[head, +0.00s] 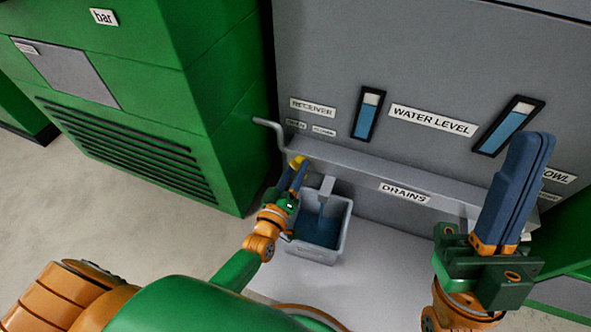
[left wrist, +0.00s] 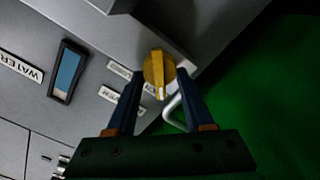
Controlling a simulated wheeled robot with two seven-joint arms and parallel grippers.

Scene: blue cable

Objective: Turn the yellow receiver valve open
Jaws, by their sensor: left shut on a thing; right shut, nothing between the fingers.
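The yellow receiver valve (head: 297,161) sits under the left end of the grey drains ledge, below the RECEIVER label (head: 313,107). In the left wrist view the valve (left wrist: 158,70) is a round yellow knob with a raised grip and a white mark on it. My left gripper (head: 293,178) reaches up to the valve, and in the left wrist view its two blue fingers (left wrist: 158,88) lie on either side of the knob, shut on it. My right gripper (head: 540,140) is raised at the right, its blue fingers together and empty.
A grey bin (head: 339,240) with blue liquid stands under the drains ledge (head: 370,170), right beside my left gripper. A bent metal pipe (head: 268,126) sticks out near the valve. A green cabinet (head: 190,130) stands at left. Two water level gauges (head: 367,114) are on the panel.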

